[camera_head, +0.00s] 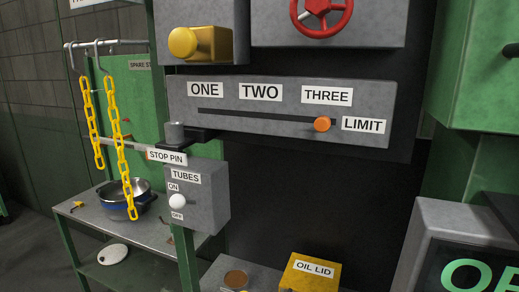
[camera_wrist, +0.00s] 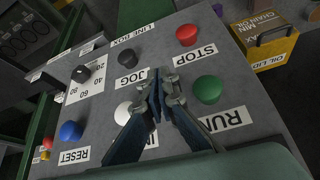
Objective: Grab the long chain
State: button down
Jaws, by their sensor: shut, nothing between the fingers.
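Two yellow chains hang from hooks on a rail at the left of the head view. The long chain (camera_head: 117,125) hangs on the right, and its lower end overlaps a blue pot (camera_head: 149,196) in the picture. The short chain (camera_head: 91,120) hangs to its left and ends higher up. My gripper (camera_wrist: 161,82) shows only in the wrist view. Its fingers are shut and empty over a grey button panel, between the JOG label and the green button. No chain shows in the wrist view, and my gripper is apart from both chains.
The pot stands on a grey table (camera_head: 88,222) under the chains. A grey TUBES switch box (camera_head: 206,200) and a STOP PIN label stand just right of the long chain. The button panel (camera_wrist: 105,95) carries several coloured buttons. A yellow OIL LID box (camera_wrist: 263,42) is beyond it.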

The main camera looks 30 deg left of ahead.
aim_at(130, 197)
jog(key=j+u, duration=0.1)
jog(key=u, duration=2.15)
jog(key=j, duration=0.1)
